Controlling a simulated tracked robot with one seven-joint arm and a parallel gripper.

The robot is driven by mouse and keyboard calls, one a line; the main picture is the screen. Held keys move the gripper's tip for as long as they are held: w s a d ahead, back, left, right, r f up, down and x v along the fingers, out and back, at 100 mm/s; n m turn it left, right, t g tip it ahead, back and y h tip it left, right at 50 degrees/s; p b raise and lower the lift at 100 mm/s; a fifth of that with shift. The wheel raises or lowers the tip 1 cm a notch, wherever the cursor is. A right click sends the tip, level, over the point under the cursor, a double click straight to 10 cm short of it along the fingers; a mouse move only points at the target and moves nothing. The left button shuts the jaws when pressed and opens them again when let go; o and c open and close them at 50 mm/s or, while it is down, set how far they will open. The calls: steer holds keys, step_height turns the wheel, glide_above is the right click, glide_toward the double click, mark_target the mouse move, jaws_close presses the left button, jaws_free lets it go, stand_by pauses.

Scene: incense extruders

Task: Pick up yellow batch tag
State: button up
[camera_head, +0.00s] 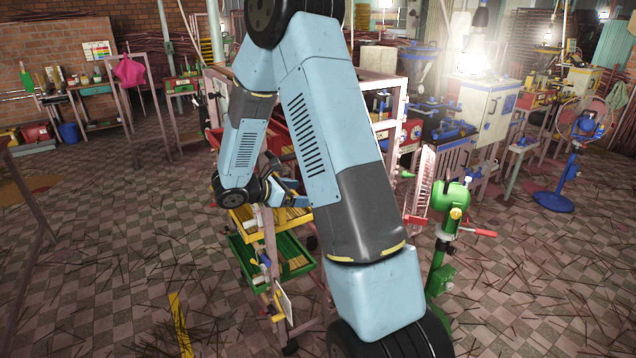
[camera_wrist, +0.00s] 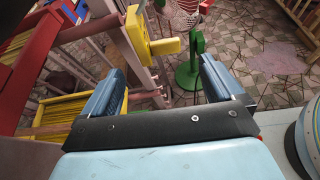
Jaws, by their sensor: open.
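In the wrist view, a yellow piece (camera_wrist: 136,36) with a flat plate and a short protruding tab is on a pinkish post of the trolley. It looks like the yellow batch tag, but I see no writing on it. My gripper (camera_wrist: 165,82) is open, with its two blue-grey fingers wide apart and nothing between them. The yellow piece shows beyond the fingers, above the gap and nearer the left finger. In the head view, my gripper (camera_head: 290,192) is beside the trolley, partly hidden by my arm. I cannot pick out the tag there.
The trolley holds a yellow tray (camera_head: 240,216) and a green tray (camera_head: 258,277) with sticks. A red tray (camera_wrist: 28,42) is at the wrist view's upper left. A green stand fan (camera_head: 452,195) stands to the right. Sticks litter the checkered floor; machines line the back.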

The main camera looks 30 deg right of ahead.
steer(key=x, duration=0.5)
steer(key=shift+d, duration=0.2)
steer(key=c, duration=1.1)
steer(key=shift+r, duration=0.1)
